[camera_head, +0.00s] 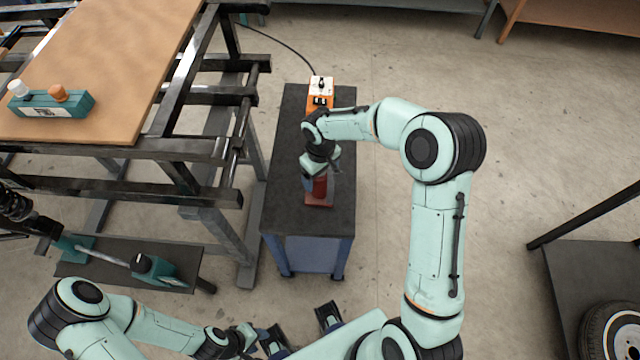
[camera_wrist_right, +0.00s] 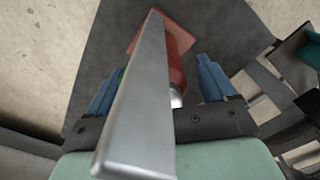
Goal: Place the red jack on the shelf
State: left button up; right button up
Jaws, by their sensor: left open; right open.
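The red jack (camera_head: 318,192) stands on the dark-topped small table (camera_head: 285,190) in the head view, partly hidden by my right gripper (camera_head: 318,178). In the right wrist view the jack's red body (camera_wrist_right: 178,62) lies beyond a long grey metal bar (camera_wrist_right: 140,110) that crosses the view close to the camera. My right gripper's blue fingers (camera_wrist_right: 160,85) stand apart, one on each side of the jack; contact with it cannot be told. My left gripper (camera_head: 268,335) is low in the head view, away from the jack, with nothing seen in it.
An orange and white device (camera_head: 320,92) with a cable stands at the table's far end. A metal frame with a brown board (camera_head: 110,60) stands left of the table. A wheel (camera_head: 612,332) lies on a dark surface at the lower right. Open floor lies right of the table.

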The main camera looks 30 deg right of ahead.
jog(key=shift+f, duration=0.75)
grip_shut()
jog(key=shift+w+r, duration=0.15)
jog(key=shift+w, duration=0.05)
jog(key=shift+r, duration=0.1)
jog(key=shift+r, duration=0.25)
notch_tip(320, 180, up, 19)
jog(key=p, duration=0.2)
pick_arm(q)
jog(key=shift+w+r, duration=0.35)
jog(key=shift+r, duration=0.2)
jog(key=shift+w+r, duration=0.3)
jog(key=shift+r, duration=0.2)
pick_arm(e)
jog(key=a+f+m, duration=0.1)
jog(key=a+f, duration=0.1)
jog(key=f, duration=0.6)
jog(key=w+a+f+m, duration=0.1)
jog(key=a+f, duration=0.2)
jog(key=f, duration=0.5)
jog(key=shift+w+a+m, duration=0.15)
jog(key=shift+w+m, duration=0.1)
jog(key=shift+m, duration=0.05)
